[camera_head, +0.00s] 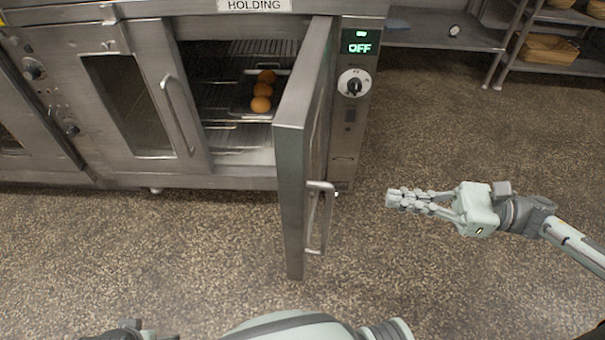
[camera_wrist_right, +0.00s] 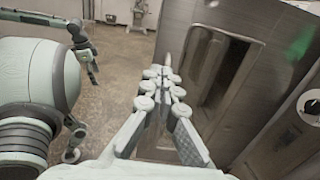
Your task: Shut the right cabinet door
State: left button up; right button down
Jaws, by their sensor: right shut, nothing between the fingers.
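The right cabinet door (camera_head: 290,150) is a steel door standing wide open, swung out from the holding cabinet (camera_head: 245,178) toward me. Its bar handle (camera_head: 319,218) is on its right face, low at the near end. My right gripper (camera_head: 392,198) is shut and empty, to the right of the door and apart from it, pointing left. In the right wrist view, its closed fingers (camera_wrist_right: 162,72) show in front of the door (camera_wrist_right: 262,35) and its dark window.
Round orange-brown items (camera_head: 261,104) lie on a rack inside the open compartment. The left cabinet door (camera_head: 125,105) is closed. A control panel (camera_head: 354,85) reading OFF is right of the opening. Shelves with baskets (camera_head: 549,48) stand at the back right. The speckled floor is clear around my right gripper.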

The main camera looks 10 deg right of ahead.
aim_at(305, 187)
jog(key=p+x, duration=0.1)
jog(key=x, duration=1.2)
jog(key=shift+w+p, duration=0.1)
jog(key=shift+p, duration=0.2)
pick_arm(q)
jog(key=shift+s+f, duration=0.2)
jog(key=shift+f, duration=0.85)
jog(key=shift+s+f, duration=0.15)
jog(key=shift+f, duration=0.9)
pick_arm(e)
jog(key=shift+w+a, duration=0.1)
jog(key=shift+a, duration=0.25)
